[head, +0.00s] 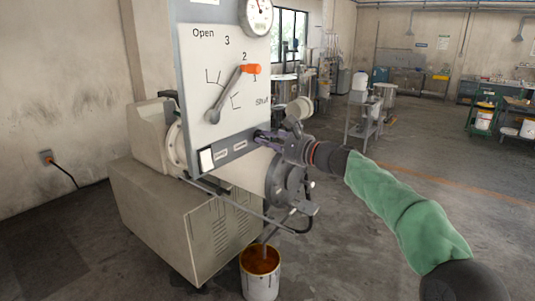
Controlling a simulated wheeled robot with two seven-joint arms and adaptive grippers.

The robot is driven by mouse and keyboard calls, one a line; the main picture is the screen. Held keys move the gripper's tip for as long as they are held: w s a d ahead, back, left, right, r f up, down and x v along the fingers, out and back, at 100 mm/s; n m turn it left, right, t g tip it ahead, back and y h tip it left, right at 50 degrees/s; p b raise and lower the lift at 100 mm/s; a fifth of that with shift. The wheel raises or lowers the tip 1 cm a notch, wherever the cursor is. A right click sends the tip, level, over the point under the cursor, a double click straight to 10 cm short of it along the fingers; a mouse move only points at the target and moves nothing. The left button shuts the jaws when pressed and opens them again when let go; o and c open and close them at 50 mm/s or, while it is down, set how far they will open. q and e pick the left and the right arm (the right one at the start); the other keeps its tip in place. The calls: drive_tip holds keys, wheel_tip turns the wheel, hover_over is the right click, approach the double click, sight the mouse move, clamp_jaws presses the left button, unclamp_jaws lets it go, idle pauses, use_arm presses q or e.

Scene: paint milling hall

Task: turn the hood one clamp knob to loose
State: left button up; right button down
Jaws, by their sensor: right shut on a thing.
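My right gripper (268,138) reaches in from the right at the right edge of the grey control panel (205,95), just above the mill's round end housing (286,180). Its jaws are shut on a small part there, which looks like the clamp knob. The fingers hide most of that part, so I cannot tell how far it is turned. The panel carries a lever with an orange tip (251,69), pointing between the marks 2 and 1. My left gripper is not in view.
The beige mill cabinet (190,220) stands below. A bucket of orange-brown paint (261,283) is on the floor under the outlet. A gauge (257,14) sits at the panel's top. The floor to the right is clear; carts and benches stand farther back.

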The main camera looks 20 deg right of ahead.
drive_tip(key=shift+f+n+b, duration=0.15)
drive_tip(key=shift+n+b, duration=1.4)
drive_tip(key=shift+n, duration=0.15)
drive_tip(key=shift+f+n+b, duration=0.15)
drive_tip(key=shift+n+b, duration=1.4)
drive_tip(key=shift+n, duration=0.15)
drive_tip(key=c, duration=1.1)
unclamp_jaws()
drive_tip(key=shift+r, duration=0.1)
drive_tip(key=v, duration=1.2)
drive_tip(key=shift+d, duration=0.1)
